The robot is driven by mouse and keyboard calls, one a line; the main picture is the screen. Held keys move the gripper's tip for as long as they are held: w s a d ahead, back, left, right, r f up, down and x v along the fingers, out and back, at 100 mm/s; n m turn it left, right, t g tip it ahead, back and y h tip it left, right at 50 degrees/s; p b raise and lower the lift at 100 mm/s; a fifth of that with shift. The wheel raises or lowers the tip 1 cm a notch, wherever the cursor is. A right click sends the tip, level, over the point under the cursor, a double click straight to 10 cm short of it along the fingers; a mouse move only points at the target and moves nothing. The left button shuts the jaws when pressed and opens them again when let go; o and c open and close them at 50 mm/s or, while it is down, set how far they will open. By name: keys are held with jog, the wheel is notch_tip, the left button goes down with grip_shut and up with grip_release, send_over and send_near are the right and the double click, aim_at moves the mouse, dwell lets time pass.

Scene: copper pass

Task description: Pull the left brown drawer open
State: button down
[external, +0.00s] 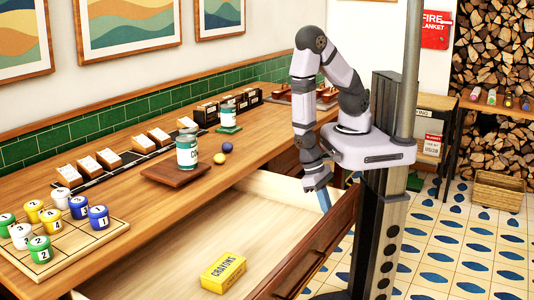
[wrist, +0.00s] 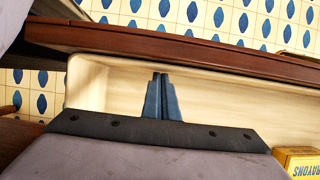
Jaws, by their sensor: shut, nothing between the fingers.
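The left brown drawer (external: 325,245) stands pulled out from the counter in the external view, with a dark brown front and a pale wooden inside. A handle (external: 306,272) shows on the outer face of its front. My gripper (external: 325,203) is over the far end of the drawer, close to the inner side of its front. In the wrist view my gripper's blue fingers (wrist: 161,78) are together with nothing between them, against the pale drawer inside; the brown drawer front (wrist: 180,48) runs across above them. I cannot tell whether the fingertips touch the drawer.
A yellow crayons box (external: 223,273) lies in the drawer, also at the wrist view's lower right (wrist: 298,161). The counter holds numbered pots on a board (external: 110,233), a can (external: 187,152) on a wooden block, and two small balls. Tiled floor lies beyond the drawer front.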

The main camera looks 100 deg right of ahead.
jog(key=shift+r, duration=0.1)
jog(key=p+v, duration=0.9)
jog(key=p, duration=0.1)
jog(key=shift+r, duration=0.4)
jog(key=shift+w+d, duration=0.1)
